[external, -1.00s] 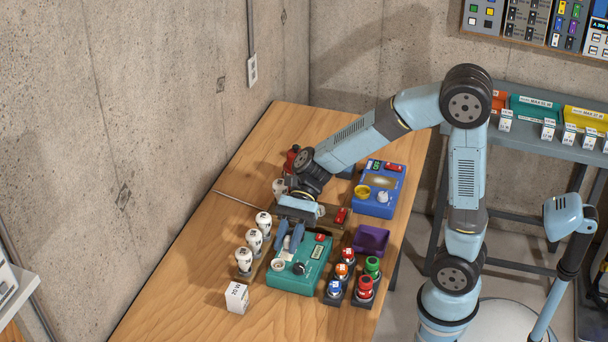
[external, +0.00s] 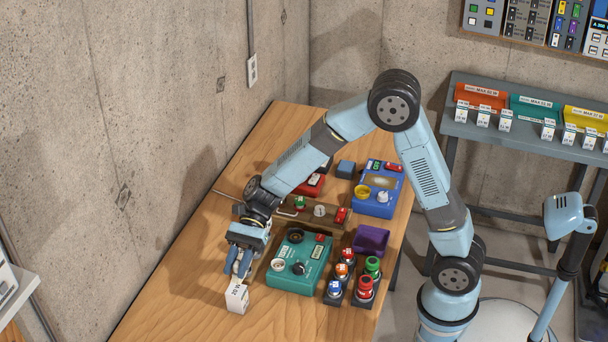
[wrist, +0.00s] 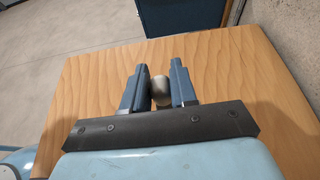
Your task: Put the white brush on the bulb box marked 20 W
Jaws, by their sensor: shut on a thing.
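In the wrist view my gripper (wrist: 160,90) is shut on a small off-white rounded thing, which I take for the white brush (wrist: 159,87). Only its end shows between the jaws.
A teal device (external: 306,280) stands close to the right of the box, with several colored-topped parts (external: 366,285) beyond it. The front table surface (external: 190,312) is clear.

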